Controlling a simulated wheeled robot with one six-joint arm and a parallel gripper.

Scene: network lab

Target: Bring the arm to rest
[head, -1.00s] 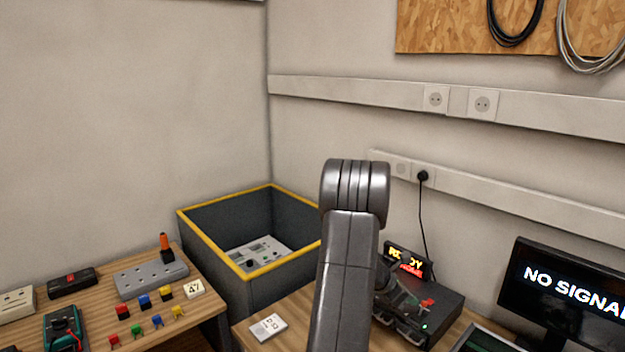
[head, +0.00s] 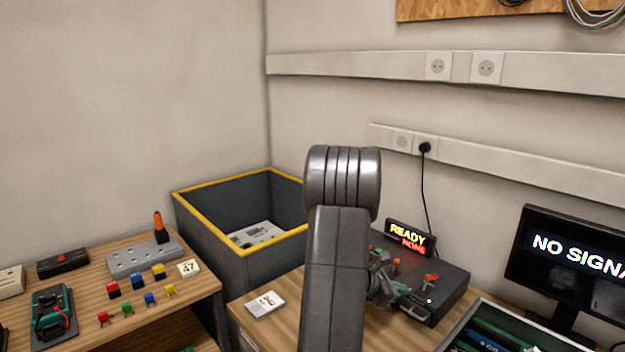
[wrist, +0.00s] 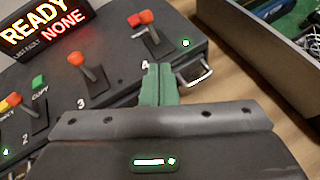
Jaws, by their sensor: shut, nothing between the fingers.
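My arm rises in the middle of the head view, in front of a black switch box (head: 448,290). My gripper (wrist: 157,72) shows at the lower middle of the wrist view, its green fingers shut together with nothing between them. They are over the front part of the box by the lever marked 4; I cannot tell whether they touch it. The box has several red-orange levers and a lit sign (wrist: 44,30) reading READY and NONE. In the head view my gripper is partly hidden behind my arm.
A grey bin with a yellow rim (head: 222,182) stands behind the tables. A monitor (head: 570,268) reads NO SIGNAL at right. A tray (head: 490,335) is in front of it. A white tag (head: 265,304) lies left of my arm. The left table (head: 205,283) holds several small parts.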

